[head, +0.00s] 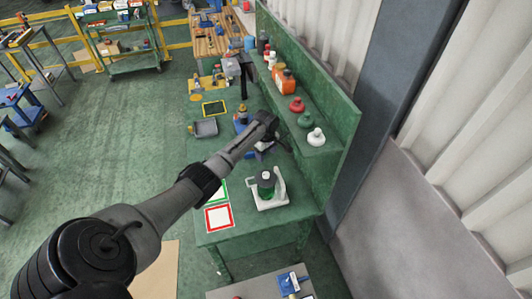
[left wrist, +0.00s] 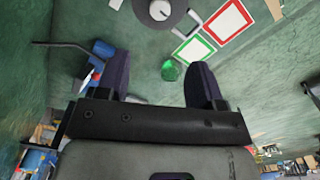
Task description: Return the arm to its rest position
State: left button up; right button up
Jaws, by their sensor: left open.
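My left arm reaches from the lower left across the green workbench (head: 240,232) in the head view. My right gripper is not in view.
A red-framed card (head: 219,218) and a green-framed card (head: 216,191) lie at the near left of the bench. A shelf along the wall holds a red bottle (head: 297,104), a white bottle (head: 316,137) and others.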

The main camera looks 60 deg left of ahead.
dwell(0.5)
pick_arm(q)
jog(key=s+d+f+m, duration=0.3)
jog(key=d+m, duration=0.1)
jog(key=d, duration=0.3)
jog(key=s+d+f+m+y, duration=0.1)
jog(key=s+d+f+m, duration=0.25)
jog(key=d, duration=0.35)
jog(key=s+d+f+m, duration=0.2)
jog(key=s+d+m, duration=0.25)
jog(key=d, duration=0.25)
jog(key=s+d+r+m+t, duration=0.1)
jog(key=s+d+r+m, duration=0.2)
jog(key=s+d, duration=0.2)
jog(key=s+d+r+m+t, duration=0.1)
jog(key=s+d+r+m, duration=0.2)
jog(key=s+d, duration=0.3)
jog(key=s+d+r+m+t+h, duration=0.1)
jog(key=s+d+r+m, duration=0.2)
jog(key=s, duration=0.4)
jog(key=d+m, duration=0.1)
jog(key=d, duration=0.1)
jog(key=shift+s+d+r+t, duration=0.15)
jog(key=shift+d+r+t, duration=0.05)
jog(key=shift+d+t, duration=0.15)
